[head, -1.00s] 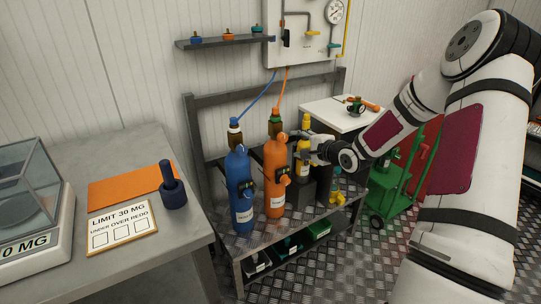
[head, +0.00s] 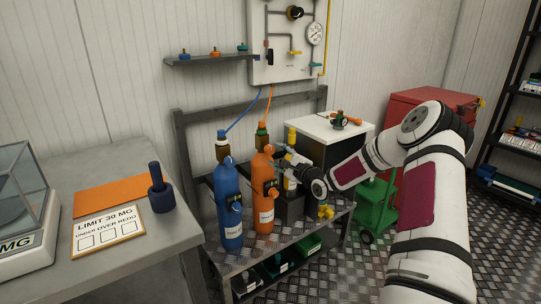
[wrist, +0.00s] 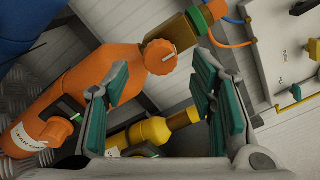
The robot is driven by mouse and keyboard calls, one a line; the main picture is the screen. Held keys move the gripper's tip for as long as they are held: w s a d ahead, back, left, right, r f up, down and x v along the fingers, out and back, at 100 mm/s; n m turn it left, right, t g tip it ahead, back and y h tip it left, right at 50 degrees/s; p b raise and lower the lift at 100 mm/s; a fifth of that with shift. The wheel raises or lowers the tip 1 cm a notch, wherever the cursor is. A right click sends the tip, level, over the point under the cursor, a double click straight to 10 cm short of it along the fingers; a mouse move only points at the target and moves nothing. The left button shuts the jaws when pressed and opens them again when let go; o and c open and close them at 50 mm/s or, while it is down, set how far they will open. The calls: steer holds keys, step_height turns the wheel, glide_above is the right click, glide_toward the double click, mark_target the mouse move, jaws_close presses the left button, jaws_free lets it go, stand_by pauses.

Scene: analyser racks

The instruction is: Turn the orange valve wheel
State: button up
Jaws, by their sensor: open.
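The orange gas cylinder (head: 263,205) stands upright on the rack between a blue cylinder (head: 228,205) and a yellow one. In the wrist view its orange valve wheel (wrist: 160,57) has a pale mark and sits near the neck. My gripper (wrist: 164,78) is open, with teal pads on both fingers. The wheel shows just beyond the gap between the fingertips, nearer the left finger; contact cannot be told. In the head view my gripper (head: 286,162) is at the orange cylinder's upper right side and partly hides the wheel.
The yellow cylinder (wrist: 150,130) lies close behind the fingers in the wrist view. An orange hose (head: 267,103) rises to the wall panel (head: 280,70). A white-topped cabinet (head: 320,128) and a green trolley (head: 374,205) stand to the right. A grey table (head: 165,235) is at left.

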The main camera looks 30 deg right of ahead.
mark_target(271, 151)
steer(key=shift+w+b, duration=0.45)
steer(key=shift+w, duration=1.95)
steer(key=c, duration=1.1)
